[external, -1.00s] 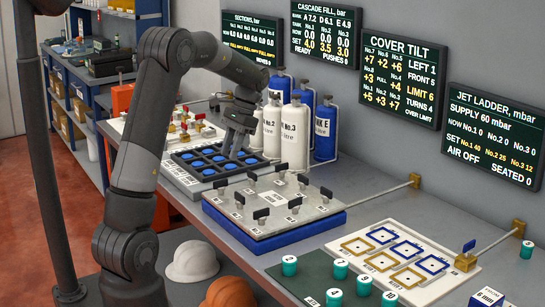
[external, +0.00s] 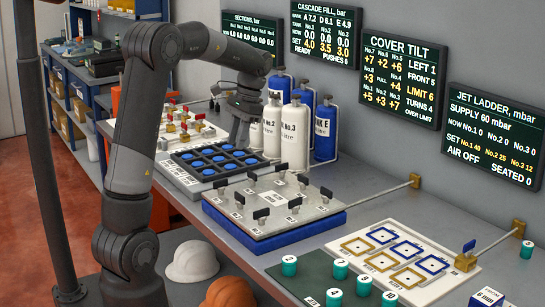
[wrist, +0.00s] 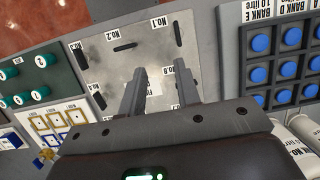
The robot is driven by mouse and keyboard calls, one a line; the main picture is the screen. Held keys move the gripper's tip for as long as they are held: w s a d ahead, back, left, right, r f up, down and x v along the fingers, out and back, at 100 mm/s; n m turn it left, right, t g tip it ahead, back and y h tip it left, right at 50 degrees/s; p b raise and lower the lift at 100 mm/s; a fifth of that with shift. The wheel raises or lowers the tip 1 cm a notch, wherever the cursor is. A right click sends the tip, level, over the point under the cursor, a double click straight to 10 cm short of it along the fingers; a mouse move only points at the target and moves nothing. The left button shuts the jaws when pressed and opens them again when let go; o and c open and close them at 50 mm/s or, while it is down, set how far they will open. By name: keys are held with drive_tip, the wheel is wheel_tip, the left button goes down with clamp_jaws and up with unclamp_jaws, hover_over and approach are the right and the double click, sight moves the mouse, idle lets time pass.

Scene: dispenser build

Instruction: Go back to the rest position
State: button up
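My gripper (external: 239,136) hangs above the bench with its fingers pointing down, near the back right of the black tray (external: 183,177) of blue round pads. It is close in front of the white bottles in the external view. In the wrist view my gripper (wrist: 162,70) shows two grey fingers spread apart, with nothing between them. The grey cover plate (wrist: 150,25) with dark handles lies below and beyond the fingers there. The same plate (external: 256,226) sits on a blue base on the bench.
White bottles (external: 293,137) and blue bottles (external: 326,115) stand behind the gripper. Teal numbered caps (external: 335,297) and a white board with yellow and blue frames (external: 349,228) lie at the front right. Red-handled valves (external: 186,128) are at the left. Wall displays hang above.

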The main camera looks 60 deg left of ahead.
drive_tip(key=s+d+r+t, duration=0.1)
drive_tip(key=s+d+t, duration=0.3)
drive_tip(key=s+d, duration=0.4)
drive_tip(key=s+d+r+t, duration=0.1)
drive_tip(key=s+d+t, duration=0.4)
drive_tip(key=s+d, duration=0.4)
drive_tip(key=d, duration=0.5)
drive_tip(key=shift+r, duration=0.15)
drive_tip(key=shift+s, duration=0.1)
idle(1.5)
